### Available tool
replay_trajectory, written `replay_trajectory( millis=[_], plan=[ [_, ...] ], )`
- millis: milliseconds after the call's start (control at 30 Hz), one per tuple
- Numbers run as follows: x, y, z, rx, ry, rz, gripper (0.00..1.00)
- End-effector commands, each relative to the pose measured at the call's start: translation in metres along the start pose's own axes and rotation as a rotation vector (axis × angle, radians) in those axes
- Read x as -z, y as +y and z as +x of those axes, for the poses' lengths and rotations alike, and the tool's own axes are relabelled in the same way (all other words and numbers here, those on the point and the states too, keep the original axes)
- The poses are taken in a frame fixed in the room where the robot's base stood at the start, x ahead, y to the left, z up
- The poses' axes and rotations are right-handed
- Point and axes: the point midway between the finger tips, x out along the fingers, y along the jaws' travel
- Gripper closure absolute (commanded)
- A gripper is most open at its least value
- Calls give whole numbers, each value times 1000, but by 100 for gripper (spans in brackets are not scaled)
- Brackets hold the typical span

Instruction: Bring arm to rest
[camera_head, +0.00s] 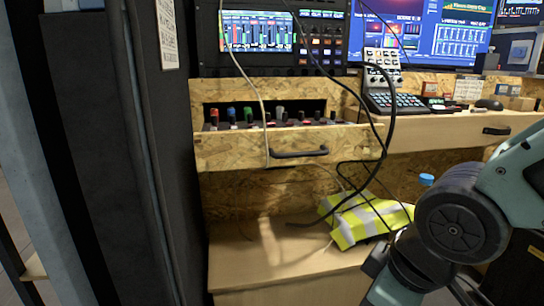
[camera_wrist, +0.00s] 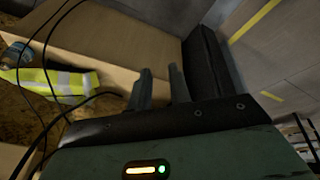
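My gripper (camera_wrist: 160,88) shows in the wrist view with its two dark fingers apart and nothing between them. It is turned toward the wooden bench (camera_wrist: 110,35) and a dark padded edge beside it. In the head view my arm is folded in at the lower right, and the gripper's fingertips cannot be made out there. The arm is close to the yellow-and-grey hi-vis vest (camera_head: 365,218), which lies on the low wooden bench (camera_head: 270,262); I cannot tell whether they touch.
An open drawer (camera_head: 230,152) with several coloured items juts out at the centre. Black and white cables hang in front of it. A blue-capped bottle (camera_head: 427,180) stands behind my arm. A dark cabinet (camera_head: 100,150) bounds the left. The bench's left part is clear.

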Motion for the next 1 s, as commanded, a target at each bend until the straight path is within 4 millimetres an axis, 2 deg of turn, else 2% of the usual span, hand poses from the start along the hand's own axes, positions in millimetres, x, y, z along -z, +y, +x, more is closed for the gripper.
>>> replay_trajectory(
  millis=[100,200,233,567,1000],
  plan=[
    [-25,-36,-16,75,-154,112,80],
    [-46,-65,-31,126,-283,197,80],
    [-48,-69,-39,134,-307,214,80],
    [-20,-55,-114,128,-294,207,80],
    [24,-37,-247,128,-293,206,80]
  ],
)
